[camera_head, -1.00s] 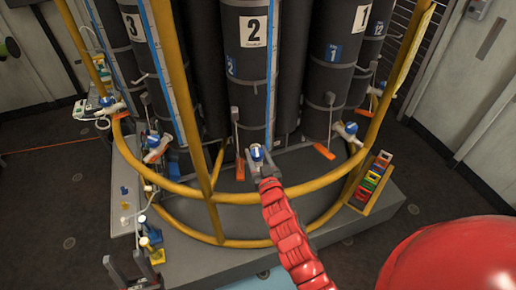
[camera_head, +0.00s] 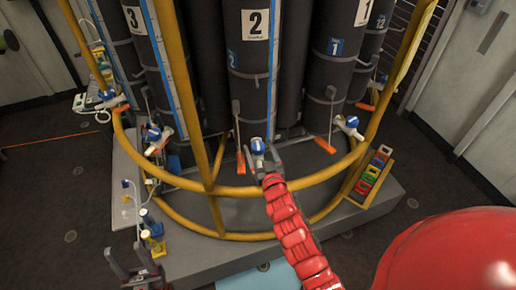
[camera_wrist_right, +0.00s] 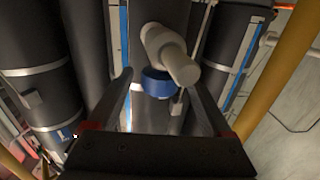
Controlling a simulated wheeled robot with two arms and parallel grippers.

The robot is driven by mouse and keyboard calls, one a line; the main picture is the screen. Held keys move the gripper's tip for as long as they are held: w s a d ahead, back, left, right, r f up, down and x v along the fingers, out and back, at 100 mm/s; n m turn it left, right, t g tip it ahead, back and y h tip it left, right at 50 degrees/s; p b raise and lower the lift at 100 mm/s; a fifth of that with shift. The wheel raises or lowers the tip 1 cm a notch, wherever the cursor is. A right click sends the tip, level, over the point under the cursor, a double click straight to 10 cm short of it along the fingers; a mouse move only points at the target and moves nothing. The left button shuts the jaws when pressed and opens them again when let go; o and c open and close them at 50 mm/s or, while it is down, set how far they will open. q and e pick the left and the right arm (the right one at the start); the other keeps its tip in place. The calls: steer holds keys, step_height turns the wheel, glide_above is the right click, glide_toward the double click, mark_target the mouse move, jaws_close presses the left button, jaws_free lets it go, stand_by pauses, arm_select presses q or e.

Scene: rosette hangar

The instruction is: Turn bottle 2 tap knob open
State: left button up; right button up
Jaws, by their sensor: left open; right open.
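Bottle 2 (camera_head: 247,60) is a tall dark cylinder with a white "2" label, standing at the centre of the rosette. Its tap has a blue knob (camera_head: 258,146) low at the front; in the right wrist view the blue knob (camera_wrist_right: 157,83) sits under a pale valve body (camera_wrist_right: 170,52). My right gripper (camera_head: 259,164) is open at this tap, with a finger on each side of the knob in the wrist view (camera_wrist_right: 160,100). I cannot tell whether the fingers touch it. My left gripper (camera_head: 132,265) is open and empty at the lower left.
A yellow rail (camera_head: 235,192) curves in front of the bottles, just below my right gripper. Bottles 3 (camera_head: 133,45) and 1 (camera_head: 345,50) flank bottle 2. A rack of coloured blocks (camera_head: 371,178) stands at the right. Small bottles (camera_head: 150,228) stand near my left gripper.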

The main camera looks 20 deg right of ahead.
steer(key=s+b, duration=0.2)
steer(key=s, duration=1.4)
steer(key=shift+s+a+b, duration=0.2)
steer(key=shift+s+b, duration=0.1)
steer(key=shift+b, duration=0.05)
steer(key=shift+w, duration=0.1)
